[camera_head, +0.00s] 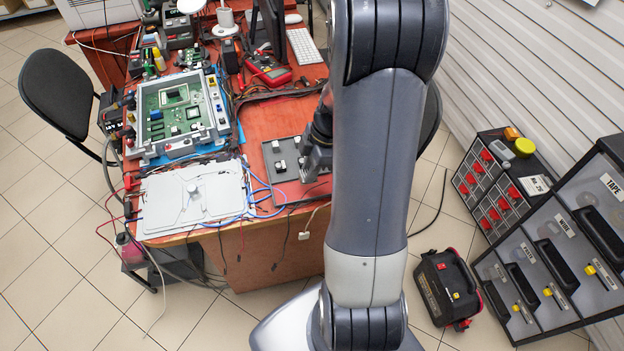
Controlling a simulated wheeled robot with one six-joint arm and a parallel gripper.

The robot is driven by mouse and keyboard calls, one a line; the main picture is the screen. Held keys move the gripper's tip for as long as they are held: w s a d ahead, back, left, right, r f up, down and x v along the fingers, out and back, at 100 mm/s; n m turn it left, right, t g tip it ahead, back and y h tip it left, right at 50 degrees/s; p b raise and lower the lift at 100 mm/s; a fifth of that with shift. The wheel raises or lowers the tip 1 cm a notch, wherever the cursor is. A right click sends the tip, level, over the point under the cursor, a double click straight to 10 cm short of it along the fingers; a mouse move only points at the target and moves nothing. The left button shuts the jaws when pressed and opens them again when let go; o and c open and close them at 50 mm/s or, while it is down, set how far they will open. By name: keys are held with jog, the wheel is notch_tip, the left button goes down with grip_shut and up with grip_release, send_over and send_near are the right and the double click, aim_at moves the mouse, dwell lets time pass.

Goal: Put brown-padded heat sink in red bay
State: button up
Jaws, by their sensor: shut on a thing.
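My gripper (312,172) is at the right part of a dark grey tray (270,150) on the red-topped table, partly hidden behind my arm. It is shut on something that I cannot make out. Small pale blocks stand on the tray just left of the gripper, one towards the back and one nearer the front; they are too small to tell as heat sinks or to show pad colours. A green circuit board (165,125) sits in a grey and blue frame left of the tray. I cannot pick out a red bay.
A light grey plate (160,212) with a central knob lies at the table's front left, with blue hoses and cables beside it. A red multimeter (268,72) and keyboard (305,46) are behind. A toolbox (448,288) and drawer units stand right on the tiled floor.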

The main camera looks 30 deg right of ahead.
jog(key=shift+f, duration=2.1)
jog(key=shift+f+b, duration=0.15)
jog(key=shift+b, duration=0.15)
jog(key=o, duration=1)
jog(key=shift+r+p, duration=0.4)
jog(key=v, duration=1.1)
jog(key=shift+d+r, duration=0.25)
jog(key=shift+r, duration=0.05)
